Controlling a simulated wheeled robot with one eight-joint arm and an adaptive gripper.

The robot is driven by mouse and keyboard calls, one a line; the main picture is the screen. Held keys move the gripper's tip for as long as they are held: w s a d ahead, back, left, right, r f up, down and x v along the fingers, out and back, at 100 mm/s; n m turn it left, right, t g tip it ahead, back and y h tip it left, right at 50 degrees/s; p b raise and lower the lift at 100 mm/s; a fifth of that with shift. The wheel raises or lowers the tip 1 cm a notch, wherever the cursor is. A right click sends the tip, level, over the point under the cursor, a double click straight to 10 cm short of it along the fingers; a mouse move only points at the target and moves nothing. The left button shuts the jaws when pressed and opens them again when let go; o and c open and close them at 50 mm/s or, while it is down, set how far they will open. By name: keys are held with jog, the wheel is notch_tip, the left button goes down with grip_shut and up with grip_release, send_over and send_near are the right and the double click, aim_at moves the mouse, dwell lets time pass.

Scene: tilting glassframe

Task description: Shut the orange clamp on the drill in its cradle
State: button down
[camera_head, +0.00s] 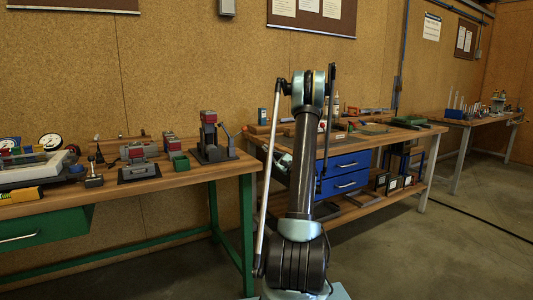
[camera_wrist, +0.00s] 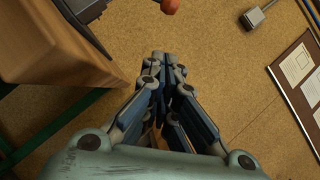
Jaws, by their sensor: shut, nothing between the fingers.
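My gripper (camera_wrist: 160,58) is shut and empty in the wrist view, its fingers together, pointing toward the top of the picture. A rounded orange-red end (camera_wrist: 167,5) shows at the top edge, just beyond the fingertips and apart from them. It may be part of the orange clamp; most of it is out of the picture.
The wooden bench (camera_head: 100,190) has green legs; its corner (camera_wrist: 40,45) also shows in the wrist view. A low grey vise-like device (camera_head: 138,158) and a green box (camera_head: 180,162) stand on it. Another bench (camera_head: 405,136) with blue drawers is behind my arm.

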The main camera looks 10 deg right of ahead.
jog(key=w+a+r, duration=0.4)
jog(key=a+r, duration=0.2)
jog(key=a, duration=0.1)
jog(key=shift+w, duration=0.3)
dwell(0.3)
jog(key=shift+r+n, duration=0.3)
jog(key=shift+n, duration=0.2)
